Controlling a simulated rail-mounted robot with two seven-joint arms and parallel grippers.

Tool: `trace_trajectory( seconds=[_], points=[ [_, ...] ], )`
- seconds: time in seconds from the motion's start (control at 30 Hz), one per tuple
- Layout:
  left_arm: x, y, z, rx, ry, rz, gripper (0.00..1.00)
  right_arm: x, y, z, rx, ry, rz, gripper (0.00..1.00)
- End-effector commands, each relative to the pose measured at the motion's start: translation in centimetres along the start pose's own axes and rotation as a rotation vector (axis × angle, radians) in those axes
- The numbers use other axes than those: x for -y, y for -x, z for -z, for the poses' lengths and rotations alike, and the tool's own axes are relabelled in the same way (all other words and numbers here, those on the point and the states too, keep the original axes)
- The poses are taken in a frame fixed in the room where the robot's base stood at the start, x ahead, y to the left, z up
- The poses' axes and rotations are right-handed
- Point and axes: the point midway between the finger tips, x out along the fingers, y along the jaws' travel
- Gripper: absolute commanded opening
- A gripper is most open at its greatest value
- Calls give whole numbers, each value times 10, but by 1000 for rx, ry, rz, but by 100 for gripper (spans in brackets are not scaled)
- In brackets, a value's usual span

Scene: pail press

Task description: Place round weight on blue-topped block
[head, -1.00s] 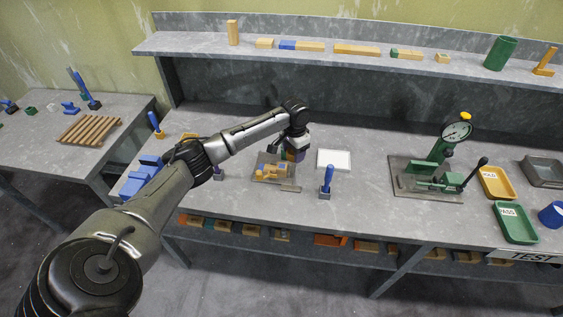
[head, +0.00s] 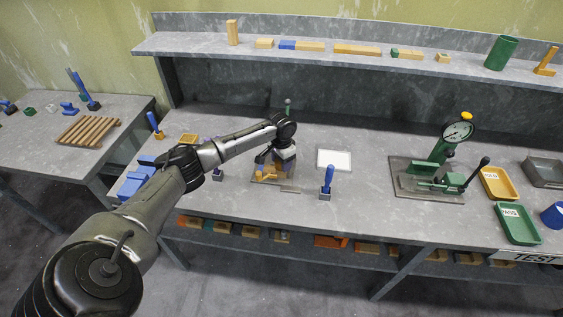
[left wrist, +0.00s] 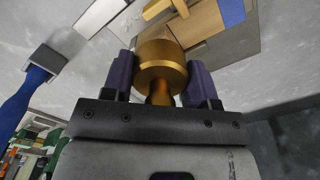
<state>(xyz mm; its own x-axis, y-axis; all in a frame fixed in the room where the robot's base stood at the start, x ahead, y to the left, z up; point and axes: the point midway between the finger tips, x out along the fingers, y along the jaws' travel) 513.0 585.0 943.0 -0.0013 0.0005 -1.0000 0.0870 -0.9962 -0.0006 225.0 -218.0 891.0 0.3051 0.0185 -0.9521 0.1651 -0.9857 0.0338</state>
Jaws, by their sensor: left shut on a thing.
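My left gripper (head: 284,160) is over the grey plate (head: 260,180) on the bench, with orange-tan wooden pieces (head: 263,173) beside and below it. In the left wrist view, my left gripper (left wrist: 160,82) has its purple fingers shut on a brass-coloured round weight (left wrist: 163,66). A tan wooden block (left wrist: 197,27) with a blue part (left wrist: 232,12) shows beyond the weight, apart from it in the picture. The arm and gripper hide most of that block and the weight in the head view. My right gripper is not in view.
A white panel (head: 333,160) lies to the right of the plate. A blue-handled tool (head: 327,182) stands in front of it. The green press with a dial (head: 440,165) stands further right. A shelf (head: 370,62) runs behind. The bench between panel and press is clear.

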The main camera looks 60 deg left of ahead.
Motion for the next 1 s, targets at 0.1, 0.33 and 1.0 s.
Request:
trace_trajectory(
  seconds=[0.1,0.33,1.0],
  points=[
    [0,2,1,-4,0,0,4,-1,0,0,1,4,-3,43],
    [0,0,1,-3,1,0,4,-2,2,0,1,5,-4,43],
    [0,7,1,-2,-1,1,79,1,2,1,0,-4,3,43]
  ],
)
